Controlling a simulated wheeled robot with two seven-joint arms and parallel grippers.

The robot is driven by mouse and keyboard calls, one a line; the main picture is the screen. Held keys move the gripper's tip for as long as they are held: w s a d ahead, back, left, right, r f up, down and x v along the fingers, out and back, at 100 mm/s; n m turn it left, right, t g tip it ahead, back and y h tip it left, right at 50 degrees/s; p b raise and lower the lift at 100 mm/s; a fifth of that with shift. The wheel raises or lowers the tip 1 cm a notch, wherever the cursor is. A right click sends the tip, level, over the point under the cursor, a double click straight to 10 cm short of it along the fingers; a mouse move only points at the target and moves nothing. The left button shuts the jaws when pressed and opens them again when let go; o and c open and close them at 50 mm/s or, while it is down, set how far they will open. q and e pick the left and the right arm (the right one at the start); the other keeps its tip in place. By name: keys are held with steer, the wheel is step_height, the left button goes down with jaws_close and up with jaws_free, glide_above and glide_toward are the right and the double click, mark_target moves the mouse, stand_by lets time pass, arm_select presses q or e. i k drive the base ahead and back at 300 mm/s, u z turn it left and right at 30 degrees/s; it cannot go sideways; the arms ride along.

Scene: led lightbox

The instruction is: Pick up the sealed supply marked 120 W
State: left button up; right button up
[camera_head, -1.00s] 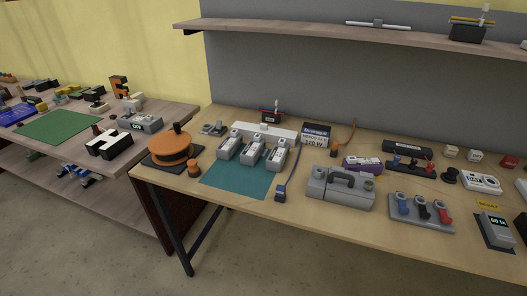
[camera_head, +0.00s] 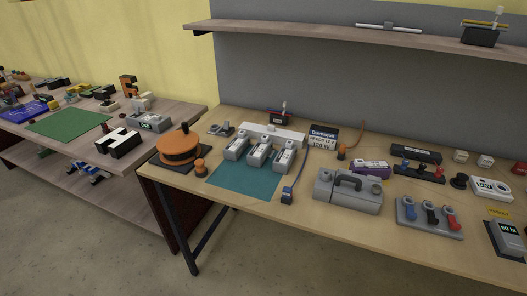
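Three grey box-shaped supplies with white labels stand in a row at the back of a teal mat (camera_head: 240,185) on the wooden workbench: left (camera_head: 235,148), middle (camera_head: 259,154) and right (camera_head: 284,158). Their label text is too small to read. I cannot tell which supply bears that mark. Neither of my grippers is in view.
An orange reel (camera_head: 178,146) stands left of the mat. A grey case with a dark handle (camera_head: 347,190) and a switch panel (camera_head: 429,218) are to the right. A white strip (camera_head: 262,134) lies behind the supplies. A shelf (camera_head: 340,38) overhangs the back.

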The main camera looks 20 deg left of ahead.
mark_target(235, 149)
steer(key=u, duration=0.5)
steer(key=k, duration=1.1)
steer(key=z, duration=0.65)
steer(key=i, duration=1.65)
steer(key=u, duration=0.55)
